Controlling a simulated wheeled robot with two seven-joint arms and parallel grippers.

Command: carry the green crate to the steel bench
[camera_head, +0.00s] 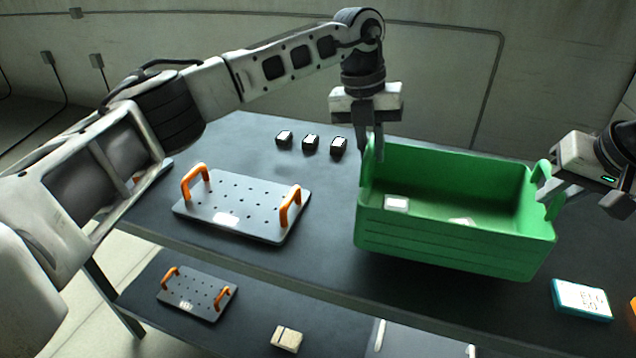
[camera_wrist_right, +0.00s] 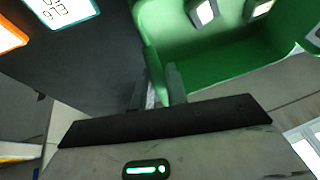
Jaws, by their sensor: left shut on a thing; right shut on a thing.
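The green crate (camera_head: 450,238) is upright over the right part of a dark grey bench top (camera_head: 262,262). I cannot tell whether its bottom touches the top. White-faced items, one of them (camera_head: 396,204), lie inside it. My left gripper (camera_head: 373,145) is shut on the crate's left handle from above. My right gripper (camera_head: 546,190) is shut on its right handle, coming in from the right. In the right wrist view the crate (camera_wrist_right: 205,55) fills the upper right, with its wall between my right gripper's fingers (camera_wrist_right: 160,90). I cannot tell whether this bench is the steel bench.
A grey perforated plate (camera_head: 245,206) with orange handles lies left of the crate. Three small black blocks (camera_head: 310,141) stand behind it. A teal-edged white device (camera_head: 581,299) lies right of the crate. The lower shelf holds a similar plate (camera_head: 197,293) and a tan block (camera_head: 286,340).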

